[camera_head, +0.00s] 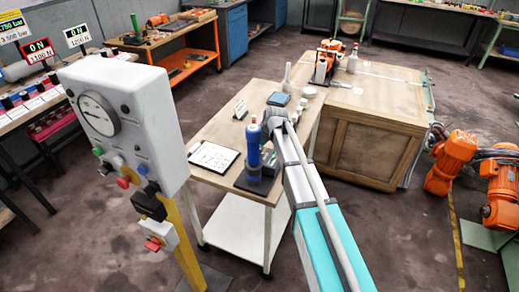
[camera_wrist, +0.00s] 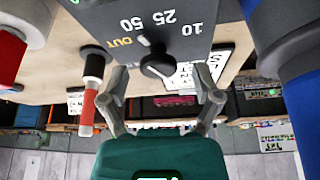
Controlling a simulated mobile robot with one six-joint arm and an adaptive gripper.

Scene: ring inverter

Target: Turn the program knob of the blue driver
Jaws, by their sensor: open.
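In the wrist view a black knob (camera_wrist: 157,66) with a pale pointer sits at the edge of a dark grey panel (camera_wrist: 180,20) marked OUT, 50, 25 and 10. My gripper (camera_wrist: 163,76) is open, with one finger on each side of the knob and gaps to it; I see no contact. The pointer side lies toward the markings. In the head view a blue upright cylinder (camera_head: 253,152) stands in a dark base on the small table beside my arm. The knob and my fingers cannot be made out there.
In the wrist view a large blue cylinder (camera_wrist: 302,100) stands close at the right, and a red and black part (camera_wrist: 89,92) at the left. In the head view a clipboard (camera_head: 212,156) lies on the table, and a grey gauge box (camera_head: 125,130) stands at the left.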

